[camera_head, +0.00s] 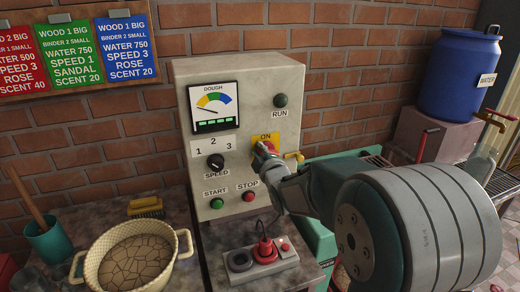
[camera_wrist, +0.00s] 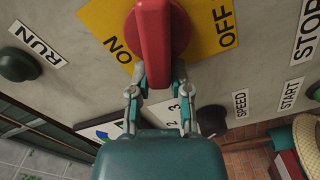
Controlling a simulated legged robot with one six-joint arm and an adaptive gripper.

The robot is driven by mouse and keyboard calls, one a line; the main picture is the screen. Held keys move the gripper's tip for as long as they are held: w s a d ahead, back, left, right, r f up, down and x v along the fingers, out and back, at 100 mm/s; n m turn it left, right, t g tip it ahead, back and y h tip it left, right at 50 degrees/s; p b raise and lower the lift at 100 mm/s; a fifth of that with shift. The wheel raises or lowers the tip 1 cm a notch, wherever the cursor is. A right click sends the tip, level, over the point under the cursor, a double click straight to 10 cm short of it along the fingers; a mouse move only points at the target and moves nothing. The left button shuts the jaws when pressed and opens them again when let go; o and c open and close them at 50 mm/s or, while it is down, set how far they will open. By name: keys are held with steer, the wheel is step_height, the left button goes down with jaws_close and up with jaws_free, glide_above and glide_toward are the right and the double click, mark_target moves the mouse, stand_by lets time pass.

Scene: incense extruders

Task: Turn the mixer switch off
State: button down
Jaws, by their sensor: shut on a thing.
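The mixer switch is a red rotary handle (camera_wrist: 157,45) on a yellow plate (camera_wrist: 205,25) marked ON and OFF. In the wrist view my gripper (camera_wrist: 155,78) has its two fingers closed on the handle's near end, and the handle points between the ON and OFF labels. In the head view the red switch (camera_head: 268,146) is on the right side of the grey control box (camera_head: 245,80), with ON readable above it. My gripper (camera_head: 262,152) partly covers it there, and the OFF label is hidden.
The box also carries a dough gauge (camera_head: 213,107), RUN lamp (camera_head: 281,100), speed knob (camera_head: 215,161), green START (camera_head: 217,203) and red STOP (camera_head: 250,196) buttons. A basket of dough (camera_head: 90,270) stands left, a blue water barrel (camera_head: 455,75) right.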

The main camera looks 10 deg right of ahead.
steer(key=f+n, duration=0.1)
steer(key=n, duration=0.3)
steer(key=shift+f+n, duration=0.3)
steer(key=shift+f, duration=0.1)
stand_by(0.4)
steer(key=c, duration=0.6)
jaws_free()
steer(key=shift+d, duration=0.1)
steer(key=shift+o, duration=0.2)
steer(key=shift+d+r, duration=0.1)
steer(key=s+d, duration=0.1)
steer(key=s, duration=1)
steer(key=shift+s+d, duration=0.3)
steer(key=shift+s, duration=0.1)
